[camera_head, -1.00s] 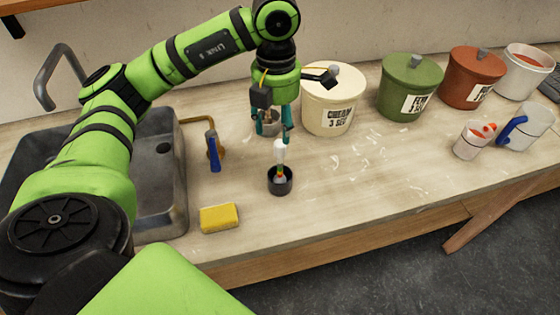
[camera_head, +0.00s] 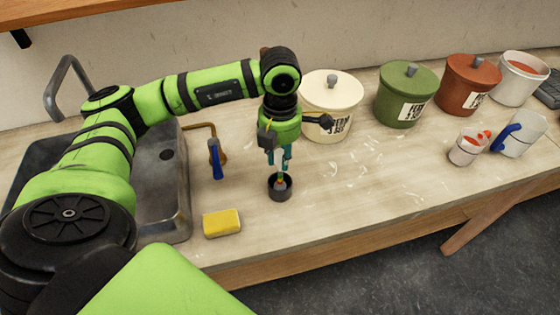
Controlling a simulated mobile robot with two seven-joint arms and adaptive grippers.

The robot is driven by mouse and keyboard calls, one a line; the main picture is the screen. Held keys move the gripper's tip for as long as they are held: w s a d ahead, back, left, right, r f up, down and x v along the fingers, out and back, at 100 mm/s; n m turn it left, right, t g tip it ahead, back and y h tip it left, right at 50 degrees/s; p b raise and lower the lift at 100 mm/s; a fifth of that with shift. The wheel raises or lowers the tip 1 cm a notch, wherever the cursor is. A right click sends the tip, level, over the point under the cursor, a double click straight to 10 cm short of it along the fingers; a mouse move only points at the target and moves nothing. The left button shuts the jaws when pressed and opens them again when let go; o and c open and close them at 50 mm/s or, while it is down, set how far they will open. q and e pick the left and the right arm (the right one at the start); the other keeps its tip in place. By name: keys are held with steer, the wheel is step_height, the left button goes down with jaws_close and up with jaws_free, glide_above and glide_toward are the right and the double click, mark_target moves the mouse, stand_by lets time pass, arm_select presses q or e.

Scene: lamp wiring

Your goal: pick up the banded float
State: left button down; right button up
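The banded float (camera_head: 281,183) stands upright in a small black cup (camera_head: 280,194) on the counter. It has a pale stem and red, yellow and green bands low down. My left gripper (camera_head: 279,160) points straight down over it, with its teal fingers around the upper stem, above the cup. The fingers partly hide the stem, and whether they touch it cannot be told. My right gripper is not in view.
A yellow sponge (camera_head: 222,222) lies front left of the cup. A cream canister (camera_head: 330,105) stands close behind the gripper. Green (camera_head: 408,95) and rust-red (camera_head: 468,85) canisters stand farther right. The counter right of the cup is clear.

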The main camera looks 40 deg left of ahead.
arm_select(q)
steer(key=shift+r, duration=0.15)
steer(key=r, duration=0.1)
steer(key=r+b, duration=0.2)
steer(key=r, duration=0.1)
steer(key=shift+w, duration=0.3)
steer(key=w+r+b, duration=0.2)
steer(key=w+r, duration=0.4)
steer(key=w, duration=0.5)
steer(key=shift+a+r+b, duration=0.35)
steer(key=shift+a+b, duration=0.05)
